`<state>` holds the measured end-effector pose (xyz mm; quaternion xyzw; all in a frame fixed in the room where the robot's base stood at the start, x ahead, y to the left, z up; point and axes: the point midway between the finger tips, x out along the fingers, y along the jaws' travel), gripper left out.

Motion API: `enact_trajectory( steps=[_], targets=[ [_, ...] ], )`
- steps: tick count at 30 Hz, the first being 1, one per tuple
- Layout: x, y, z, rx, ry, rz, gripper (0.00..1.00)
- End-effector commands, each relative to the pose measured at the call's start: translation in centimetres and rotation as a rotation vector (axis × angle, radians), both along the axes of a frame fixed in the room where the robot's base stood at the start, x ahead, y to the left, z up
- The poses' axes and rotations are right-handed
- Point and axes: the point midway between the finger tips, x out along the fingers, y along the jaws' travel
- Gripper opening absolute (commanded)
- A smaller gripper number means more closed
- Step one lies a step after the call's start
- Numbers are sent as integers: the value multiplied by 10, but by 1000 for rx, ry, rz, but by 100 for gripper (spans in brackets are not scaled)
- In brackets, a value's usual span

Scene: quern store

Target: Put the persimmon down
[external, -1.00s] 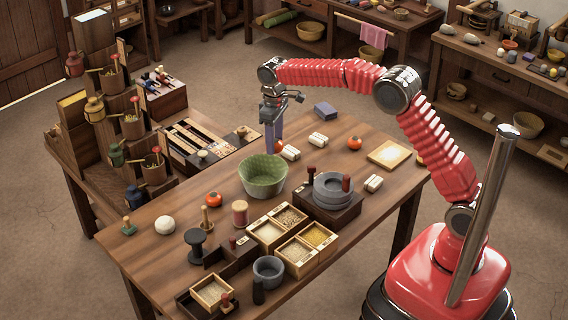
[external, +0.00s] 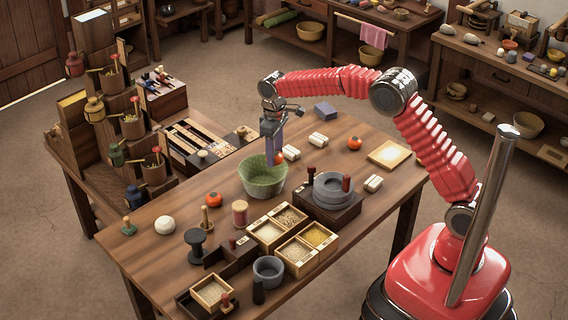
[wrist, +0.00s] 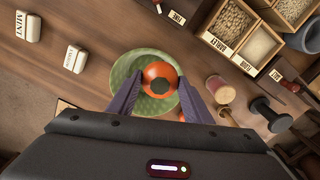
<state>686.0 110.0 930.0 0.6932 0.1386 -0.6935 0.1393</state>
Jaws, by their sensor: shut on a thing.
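My gripper (wrist: 152,88) is shut on an orange persimmon (wrist: 160,76), its dark calyx facing the wrist camera. In the external view the held persimmon (external: 279,159) shows at the fingertips, partly hidden by them. In the wrist view the green bowl (wrist: 119,77) lies behind the persimmon and fingers. In the external view my fingertips overlap the far inside of the bowl (external: 263,187); I cannot tell whether the persimmon touches it. Another persimmon (external: 213,199) sits on the table left of the bowl, and one more (external: 354,143) stands toward the back right.
A grey quern (external: 333,188) stands close right of the bowl. Grain boxes (external: 268,233), a red-topped spool (external: 240,213) and a dark spool (external: 197,244) stand in front. Pale labelled blocks (external: 318,140) lie behind.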

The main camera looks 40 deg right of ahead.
Motion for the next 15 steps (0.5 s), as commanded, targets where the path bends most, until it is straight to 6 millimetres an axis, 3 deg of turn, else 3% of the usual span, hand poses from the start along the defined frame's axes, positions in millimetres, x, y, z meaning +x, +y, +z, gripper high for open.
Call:
enact_trajectory(
  steps=[5, 15],
  targets=[
    [0, 0, -8, -1, 2, 0, 21],
    [0, 0, -49, 0, 1, 0, 21]
  ],
)
